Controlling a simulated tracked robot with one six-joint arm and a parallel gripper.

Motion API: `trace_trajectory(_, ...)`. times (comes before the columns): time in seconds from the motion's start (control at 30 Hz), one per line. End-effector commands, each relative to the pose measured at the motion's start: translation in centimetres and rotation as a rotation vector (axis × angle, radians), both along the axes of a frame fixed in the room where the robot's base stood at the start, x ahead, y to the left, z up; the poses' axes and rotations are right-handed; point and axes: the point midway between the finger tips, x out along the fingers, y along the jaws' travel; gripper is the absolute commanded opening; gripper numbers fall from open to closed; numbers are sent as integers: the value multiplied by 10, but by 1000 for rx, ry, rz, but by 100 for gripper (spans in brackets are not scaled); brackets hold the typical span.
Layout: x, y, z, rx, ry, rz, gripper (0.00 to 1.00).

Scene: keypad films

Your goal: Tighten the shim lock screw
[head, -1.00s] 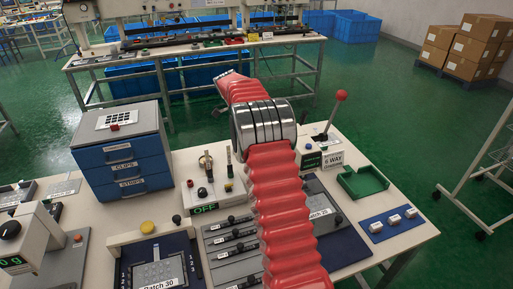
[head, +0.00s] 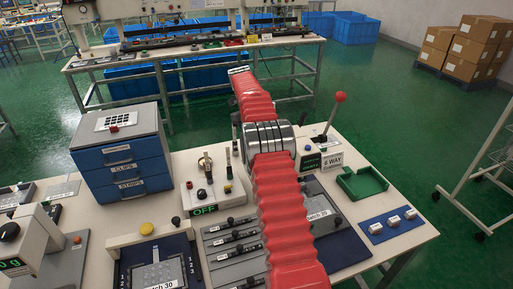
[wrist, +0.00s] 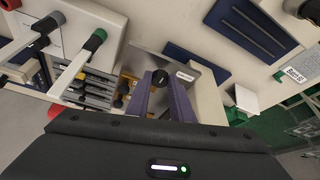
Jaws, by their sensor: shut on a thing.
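In the wrist view my gripper (wrist: 160,88) has its two purple fingers pointing away from the camera, closed on a round black knob (wrist: 160,77). The knob sits between the fingertips, beside a small white label (wrist: 185,76); it looks like the head of the lock screw, but no text confirms this. The fingers hide the knob's sides, and I cannot see its thread or seat. In the head view my red arm crosses the bench, and the gripper itself does not show.
In the head view a blue drawer cabinet (head: 124,165), a box reading OFF (head: 205,195), a green tray (head: 362,184) and a red-balled lever (head: 340,98) crowd the white bench.

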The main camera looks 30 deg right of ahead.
Motion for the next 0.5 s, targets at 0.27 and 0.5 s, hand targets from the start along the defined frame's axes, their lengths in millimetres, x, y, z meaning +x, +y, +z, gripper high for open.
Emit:
trace_trajectory(0.27, 3, 2, 2, 0, -10, -6, 0)
trace_trajectory(0.5, 2, 1, 2, -1, -9, -6, 27)
